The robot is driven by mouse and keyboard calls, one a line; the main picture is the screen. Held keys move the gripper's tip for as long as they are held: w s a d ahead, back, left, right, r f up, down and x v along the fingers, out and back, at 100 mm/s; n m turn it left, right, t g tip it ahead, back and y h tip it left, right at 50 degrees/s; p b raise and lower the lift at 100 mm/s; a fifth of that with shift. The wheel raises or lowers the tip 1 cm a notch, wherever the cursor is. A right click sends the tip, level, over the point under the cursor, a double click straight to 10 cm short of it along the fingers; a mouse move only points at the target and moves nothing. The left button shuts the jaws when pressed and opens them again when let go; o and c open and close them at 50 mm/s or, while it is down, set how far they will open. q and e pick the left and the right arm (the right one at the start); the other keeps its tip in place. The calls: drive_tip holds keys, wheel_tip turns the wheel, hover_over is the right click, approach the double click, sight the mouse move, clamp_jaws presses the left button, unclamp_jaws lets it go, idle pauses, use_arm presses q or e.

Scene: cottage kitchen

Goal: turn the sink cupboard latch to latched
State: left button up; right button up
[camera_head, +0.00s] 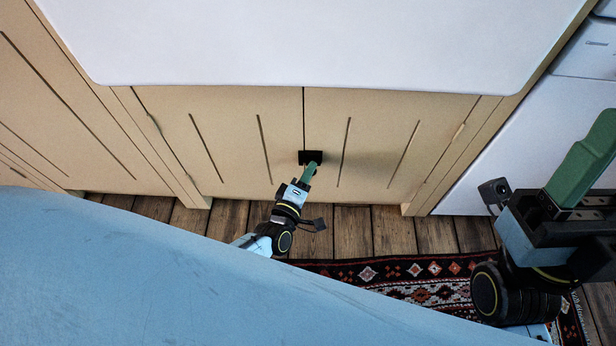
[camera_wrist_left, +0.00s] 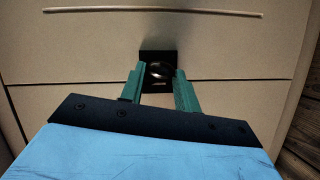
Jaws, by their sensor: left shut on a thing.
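The sink cupboard latch (camera_head: 305,155) is a small black plate across the seam between the two cream cupboard doors. In the left wrist view the black latch plate (camera_wrist_left: 158,54) carries a round, dark, shiny knob (camera_wrist_left: 159,72). My left gripper (camera_head: 312,166) reaches the latch from below; in its wrist view the green fingers (camera_wrist_left: 158,76) stand on either side of the knob, shut on it. The fingers and plate partly hide the knob in the head view. My right gripper (camera_head: 590,155) is at the right edge, away from the latch; its finger opening is not clear.
The white sink (camera_head: 310,40) overhangs the cupboard doors (camera_head: 235,125). A white appliance (camera_head: 530,135) stands to the right. A patterned rug (camera_head: 420,275) lies on the wooden floor (camera_head: 355,230). The door faces around the latch are clear.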

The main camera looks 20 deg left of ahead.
use_arm(q)
drive_tip(key=shift+f+n+t, duration=0.15)
drive_tip(key=shift+n+t, duration=0.35)
drive_tip(key=shift+n, duration=0.5)
drive_tip(key=o, duration=1)
drive_tip(key=shift+s, duration=0.1)
